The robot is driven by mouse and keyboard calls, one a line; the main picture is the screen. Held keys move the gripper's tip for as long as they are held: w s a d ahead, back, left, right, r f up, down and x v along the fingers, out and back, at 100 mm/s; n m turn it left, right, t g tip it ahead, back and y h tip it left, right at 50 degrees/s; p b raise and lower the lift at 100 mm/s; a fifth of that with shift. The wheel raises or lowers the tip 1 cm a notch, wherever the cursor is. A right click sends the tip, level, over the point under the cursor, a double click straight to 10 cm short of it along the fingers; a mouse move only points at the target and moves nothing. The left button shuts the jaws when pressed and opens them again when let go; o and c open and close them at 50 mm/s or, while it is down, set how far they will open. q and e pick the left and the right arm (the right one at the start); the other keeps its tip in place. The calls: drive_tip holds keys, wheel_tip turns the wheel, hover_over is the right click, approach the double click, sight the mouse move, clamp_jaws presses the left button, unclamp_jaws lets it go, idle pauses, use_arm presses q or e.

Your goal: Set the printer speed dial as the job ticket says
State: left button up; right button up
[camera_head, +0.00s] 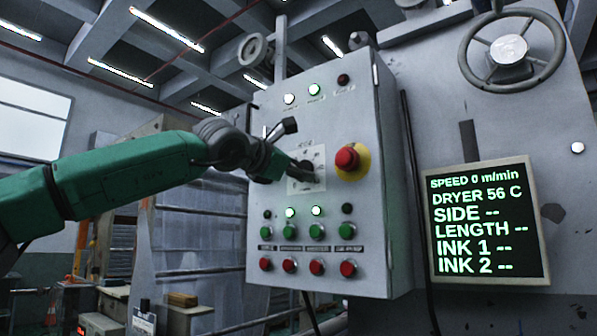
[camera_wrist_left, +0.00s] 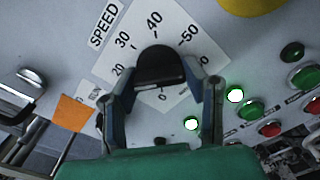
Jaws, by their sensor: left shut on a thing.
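The speed dial is a black knob (camera_wrist_left: 160,66) on a white scale plate (camera_wrist_left: 150,22) marked SPEED, with 20, 30, 40 and 50 readable; other marks are partly covered. In the head view the plate (camera_head: 307,154) sits on the front of a grey control box (camera_head: 266,105). My left gripper (camera_head: 292,168) reaches it from the left. In the left wrist view its fingers (camera_wrist_left: 162,88) are shut around the knob's two sides. Where the knob points is unclear. I cannot identify a job ticket. My right gripper is not in view.
A red emergency button (camera_head: 347,158) on yellow is close right of the dial. Green buttons (camera_head: 289,231) and red buttons (camera_head: 289,266) are below. A display (camera_head: 488,222) reads SPEED 0 m/min, DRYER 56 C. A handwheel (camera_head: 510,50) is at upper right.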

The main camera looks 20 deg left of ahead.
use_arm(q)
drive_tip(key=shift+r+m+p, duration=0.25)
drive_tip(key=shift+m+p, duration=0.15)
drive_tip(key=shift+p, duration=0.3)
drive_tip(key=shift+a+f+m+p, duration=0.1)
drive_tip(key=shift+m+p, duration=0.2)
drive_tip(key=shift+p, duration=0.1)
drive_tip(key=shift+f, duration=0.1)
drive_tip(key=o, duration=1.2)
drive_tip(key=shift+c, duration=0.2)
drive_tip(key=shift+s, duration=0.2)
drive_tip(key=v, duration=1.1)
drive_tip(key=shift+s+a, duration=0.2)
drive_tip(key=shift+s, duration=0.05)
